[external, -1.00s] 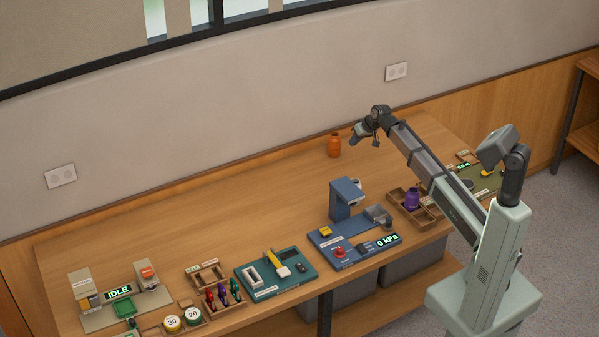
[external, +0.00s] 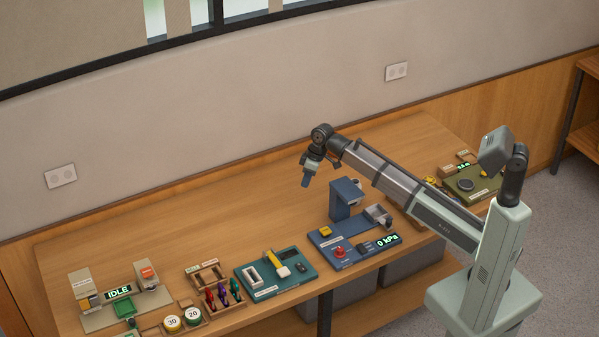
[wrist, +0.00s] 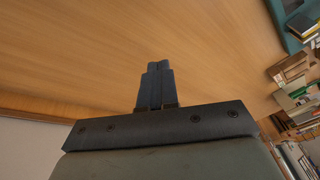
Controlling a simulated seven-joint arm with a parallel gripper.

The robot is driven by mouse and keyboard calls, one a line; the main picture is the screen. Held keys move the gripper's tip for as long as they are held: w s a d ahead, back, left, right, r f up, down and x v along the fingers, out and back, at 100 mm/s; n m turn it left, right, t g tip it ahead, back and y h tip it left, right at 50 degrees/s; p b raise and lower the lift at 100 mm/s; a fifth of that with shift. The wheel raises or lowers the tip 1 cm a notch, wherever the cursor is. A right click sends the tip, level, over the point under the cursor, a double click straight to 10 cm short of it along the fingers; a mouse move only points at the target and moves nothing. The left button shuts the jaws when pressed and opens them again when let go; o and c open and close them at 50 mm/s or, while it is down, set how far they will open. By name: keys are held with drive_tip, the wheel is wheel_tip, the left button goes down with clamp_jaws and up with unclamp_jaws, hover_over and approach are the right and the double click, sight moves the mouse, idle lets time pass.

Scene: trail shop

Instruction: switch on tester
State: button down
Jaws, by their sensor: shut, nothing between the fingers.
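No device carries a label that I can read as tester. A blue station (external: 327,235) with a red knob (external: 339,252), a yellow block (external: 325,231) and a lit display (external: 387,241) reading 0 kPa stands at the bench's front. Left of it lies a teal board (external: 262,288) with a yellow-and-white lever-like part (external: 277,263), a white slotted part and a dark panel. My gripper (external: 306,183) hangs above the bench, behind and left of the blue station, apart from everything. In the wrist view my gripper (wrist: 158,65) is shut and empty over bare wood.
At the left stands a station with a display (external: 118,291) reading IDLE. Beside it are discs marked 30 and 20 and a wooden rack (external: 227,305) with several coloured items. An olive board (external: 485,184) lies far right. The bench's back left is clear.

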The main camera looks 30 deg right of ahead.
drive_tip(key=s+a+r+n+g+h, duration=0.1)
drive_tip(key=s+a+n, duration=0.1)
drive_tip(key=s+a, duration=0.45)
drive_tip(key=s+a+r+n+g, duration=0.1)
drive_tip(key=s+a+r+n, duration=0.15)
drive_tip(key=s+a, duration=0.35)
drive_tip(key=r+n+h, duration=0.2)
drive_tip(key=n, duration=0.2)
hover_over(303, 269)
drive_tip(key=w, duration=0.2)
drive_tip(key=shift+w+g, duration=0.15)
drive_tip(key=shift+g, duration=0.25)
drive_tip(key=f, duration=0.4)
drive_tip(key=s+f, duration=0.1)
drive_tip(key=f, duration=0.4)
drive_tip(key=s+f, duration=0.1)
drive_tip(key=f, duration=0.3)
drive_tip(key=shift+s+f, duration=0.1)
drive_tip(key=shift+f, duration=0.3)
drive_tip(key=shift+s+d+f+t, duration=0.1)
drive_tip(key=shift+s+f+t, duration=0.1)
drive_tip(key=shift+t, duration=0.2)
drive_tip(key=shift+w, duration=0.25)
